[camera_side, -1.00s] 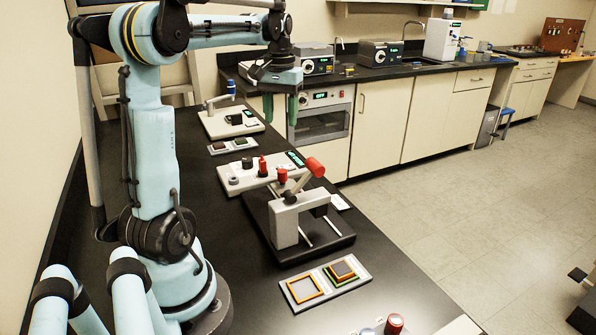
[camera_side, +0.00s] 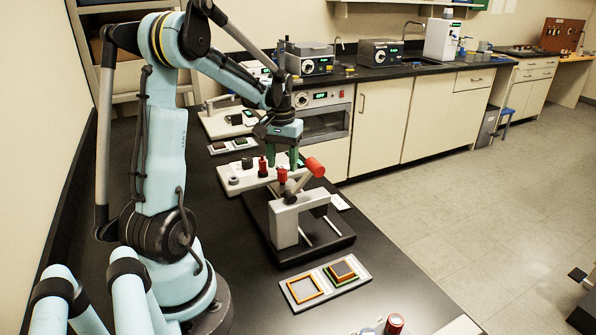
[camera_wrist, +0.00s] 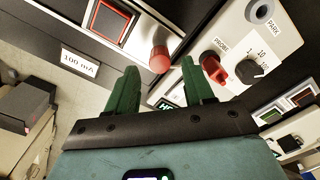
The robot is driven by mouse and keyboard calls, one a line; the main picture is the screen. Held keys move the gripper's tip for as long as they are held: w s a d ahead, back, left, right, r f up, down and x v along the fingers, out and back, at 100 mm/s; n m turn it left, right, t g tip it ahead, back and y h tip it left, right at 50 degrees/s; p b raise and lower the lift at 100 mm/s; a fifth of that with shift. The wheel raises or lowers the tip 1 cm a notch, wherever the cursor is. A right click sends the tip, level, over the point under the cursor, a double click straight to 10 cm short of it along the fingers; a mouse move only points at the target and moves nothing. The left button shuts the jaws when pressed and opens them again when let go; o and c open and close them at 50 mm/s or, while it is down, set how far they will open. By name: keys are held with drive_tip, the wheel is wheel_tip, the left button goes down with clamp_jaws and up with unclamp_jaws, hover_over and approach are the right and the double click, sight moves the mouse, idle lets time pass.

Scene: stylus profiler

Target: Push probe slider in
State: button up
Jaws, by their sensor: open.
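The probe slider (camera_side: 262,166) is a red knob on the pale stylus profiler (camera_side: 240,186). In the wrist view the red slider (camera_wrist: 215,68) sits beside the PROBE label, on the profiler's panel (camera_wrist: 228,46). My gripper (camera_side: 282,160) is low over the profiler's right part, fingers pointing down, close to the red knob. In the wrist view my gripper (camera_wrist: 160,78) shows two green fingers, apart and empty. The slider lies just right of the right finger. I see no contact, and the exact gap is hard to judge.
A press with a red-ended lever (camera_side: 315,167) stands close in front; its red end (camera_wrist: 160,60) also shows between my fingers. A black dial (camera_wrist: 252,68) and a PARK socket (camera_wrist: 262,12) are near the slider. A sample tray (camera_side: 325,283) lies nearer the camera.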

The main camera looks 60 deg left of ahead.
drive_tip(key=shift+f, duration=1)
clamp_jaws()
